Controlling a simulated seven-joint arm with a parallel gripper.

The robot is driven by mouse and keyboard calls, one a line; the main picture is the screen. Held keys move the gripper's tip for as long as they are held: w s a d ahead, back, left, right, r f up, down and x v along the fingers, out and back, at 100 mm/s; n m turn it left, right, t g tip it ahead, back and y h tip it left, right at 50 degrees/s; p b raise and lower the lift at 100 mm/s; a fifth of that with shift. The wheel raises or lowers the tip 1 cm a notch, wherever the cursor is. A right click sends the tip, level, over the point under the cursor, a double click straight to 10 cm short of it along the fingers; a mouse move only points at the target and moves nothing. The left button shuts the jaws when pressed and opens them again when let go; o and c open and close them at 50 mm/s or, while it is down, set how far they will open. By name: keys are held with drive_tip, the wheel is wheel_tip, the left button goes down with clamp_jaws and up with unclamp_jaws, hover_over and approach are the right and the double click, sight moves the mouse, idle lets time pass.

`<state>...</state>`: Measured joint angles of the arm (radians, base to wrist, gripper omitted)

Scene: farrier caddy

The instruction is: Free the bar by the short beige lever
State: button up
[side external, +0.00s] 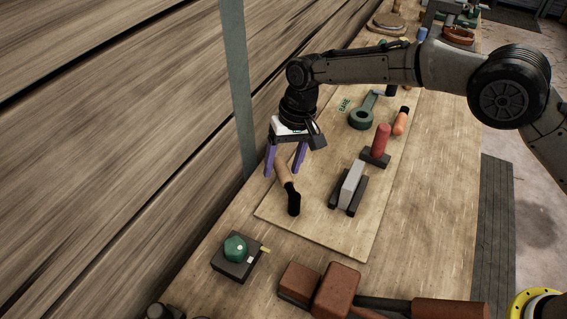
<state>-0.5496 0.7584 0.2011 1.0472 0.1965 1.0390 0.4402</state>
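My gripper (283,172) has two purple fingers. They are apart and point down over the left part of the light wooden board. A short tool with a beige handle (283,177) and a black end (293,203) lies between and just in front of the fingers. The handle's upper end is partly hidden by my gripper, and I cannot tell whether a finger touches it. A light grey bar (351,186) sits in a black holder (336,200) to the right. A small yellowish lever (264,249) sticks out of a dark box with a green dome (235,247).
On the board (345,240) stand a red cylinder on a dark base (381,141), an orange-handled tool (400,122) and a green ring tool (361,118). A grey-green post (237,90) rises at the left edge.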

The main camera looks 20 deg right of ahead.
wheel_tip(320, 180, up, 14)
drive_tip(key=d, duration=0.2)
drive_tip(key=shift+d+f, duration=0.2)
drive_tip(key=shift+d, duration=0.15)
idle(0.6)
